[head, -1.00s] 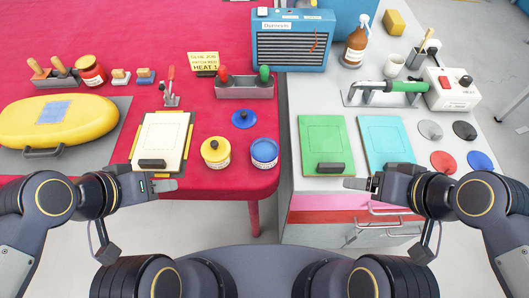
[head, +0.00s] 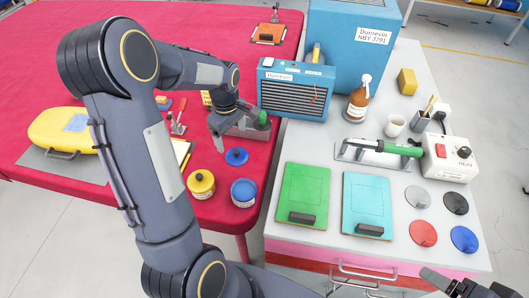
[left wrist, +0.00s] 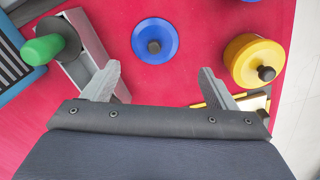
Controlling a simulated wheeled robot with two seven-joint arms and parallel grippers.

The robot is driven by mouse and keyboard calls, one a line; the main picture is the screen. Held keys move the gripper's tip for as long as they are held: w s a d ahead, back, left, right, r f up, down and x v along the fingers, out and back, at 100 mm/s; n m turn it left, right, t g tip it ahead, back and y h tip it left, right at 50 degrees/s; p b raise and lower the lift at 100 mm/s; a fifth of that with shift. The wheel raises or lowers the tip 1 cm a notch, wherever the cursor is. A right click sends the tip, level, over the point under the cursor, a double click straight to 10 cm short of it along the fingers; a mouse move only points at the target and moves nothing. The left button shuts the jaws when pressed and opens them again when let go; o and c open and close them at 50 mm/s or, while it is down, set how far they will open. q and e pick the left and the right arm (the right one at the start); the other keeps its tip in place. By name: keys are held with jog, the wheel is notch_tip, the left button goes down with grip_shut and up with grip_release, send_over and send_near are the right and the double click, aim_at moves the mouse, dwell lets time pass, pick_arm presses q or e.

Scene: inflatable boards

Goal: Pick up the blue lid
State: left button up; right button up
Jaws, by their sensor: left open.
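The blue lid (head: 237,156) is a round disc with a dark knob, lying flat on the red table, just in front of the grey tool holder. It also shows in the left wrist view (left wrist: 155,41), beyond and between my fingertips. My left gripper (head: 217,137) is open and empty, above the table just behind and left of the lid, not touching it. In the left wrist view its two fingers (left wrist: 160,82) are spread wide. My right gripper (head: 445,285) shows only in part at the bottom right edge of the head view; its jaws are unclear.
A yellow pot (head: 201,184) and a blue pot (head: 243,192) stand in front of the lid. The grey holder (head: 249,127) with a green-handled tool stands close behind it. A blue heater (head: 295,88) stands farther back. The grey bench (head: 335,175) is to the right.

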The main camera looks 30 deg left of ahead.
aim_at(236, 152)
pick_arm(q)
jog(key=shift+w+f, duration=0.3)
jog(key=shift+f, duration=0.5)
jog(key=f, duration=0.3)
jog(key=f+p, duration=0.1)
jog(key=f, duration=0.3)
jog(key=shift+w+d, duration=0.15)
jog(key=shift+w, duration=0.05)
jog(key=shift+s+r, duration=0.1)
jog(key=c, duration=1.5)
jog(key=shift+c, duration=1.1)
